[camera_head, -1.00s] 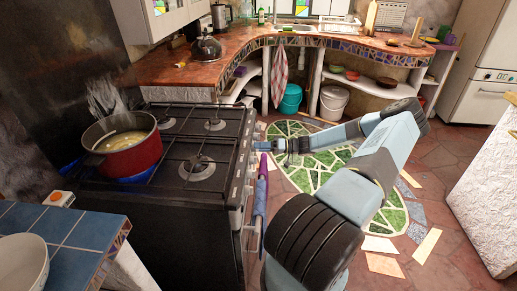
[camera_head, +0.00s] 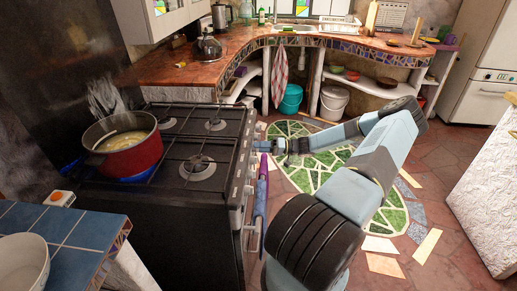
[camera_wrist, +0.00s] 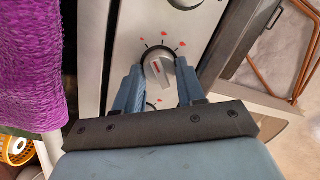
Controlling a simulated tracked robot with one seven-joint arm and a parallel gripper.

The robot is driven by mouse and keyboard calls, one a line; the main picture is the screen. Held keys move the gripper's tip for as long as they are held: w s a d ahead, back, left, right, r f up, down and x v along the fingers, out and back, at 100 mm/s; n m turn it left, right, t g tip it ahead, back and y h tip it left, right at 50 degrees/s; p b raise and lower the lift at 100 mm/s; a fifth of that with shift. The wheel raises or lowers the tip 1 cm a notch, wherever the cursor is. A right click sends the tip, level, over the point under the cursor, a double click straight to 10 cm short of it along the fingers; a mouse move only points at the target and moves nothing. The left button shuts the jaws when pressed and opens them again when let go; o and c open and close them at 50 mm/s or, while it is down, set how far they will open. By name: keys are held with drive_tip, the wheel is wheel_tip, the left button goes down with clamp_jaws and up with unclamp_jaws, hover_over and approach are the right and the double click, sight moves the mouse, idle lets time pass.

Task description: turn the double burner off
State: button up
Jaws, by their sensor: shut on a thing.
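The stove (camera_head: 175,214) stands at the left in the head view, with a row of control knobs along its front edge. A red pot (camera_head: 133,155) of yellowish food sits on its left burner, the double burner, and a blue glow shows beneath and beside it. My gripper (camera_head: 258,147) is at the stove's front in the head view. In the wrist view my gripper (camera_wrist: 160,74) is shut on a round silver knob (camera_wrist: 160,66), one finger on each side. Small red marks surround the knob on the panel. The fingers hide part of its sides.
A purple cloth (camera_wrist: 32,60) hangs beside the panel in the wrist view, close to my gripper. A blue-tiled counter (camera_head: 70,232) with a white bowl (camera_head: 22,262) stands at the front left. Open floor lies right of the stove.

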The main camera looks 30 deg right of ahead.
drive_tip(key=m, duration=0.4)
drive_tip(key=m+t, duration=0.1)
drive_tip(key=m, duration=0.1)
drive_tip(key=shift+d+f+m, duration=0.3)
drive_tip(key=shift+m, duration=0.1)
drive_tip(key=shift+s+a+r+m+t+h, duration=0.1)
drive_tip(key=shift+m+t+h, duration=0.25)
drive_tip(key=shift+m, duration=3.2)
drive_tip(key=shift+s+a+f+m+t+h, duration=0.15)
drive_tip(key=shift+m+t, duration=0.35)
drive_tip(key=shift+m, duration=3.1)
drive_tip(key=shift+r+m+t+h, duration=0.15)
drive_tip(key=shift+m+t+h, duration=0.25)
drive_tip(key=shift+m, duration=3.15)
drive_tip(key=o, duration=1)
drive_tip(key=shift+o, duration=0.2)
drive_tip(key=shift+a, duration=0.1)
drive_tip(key=shift+s, duration=0.1)
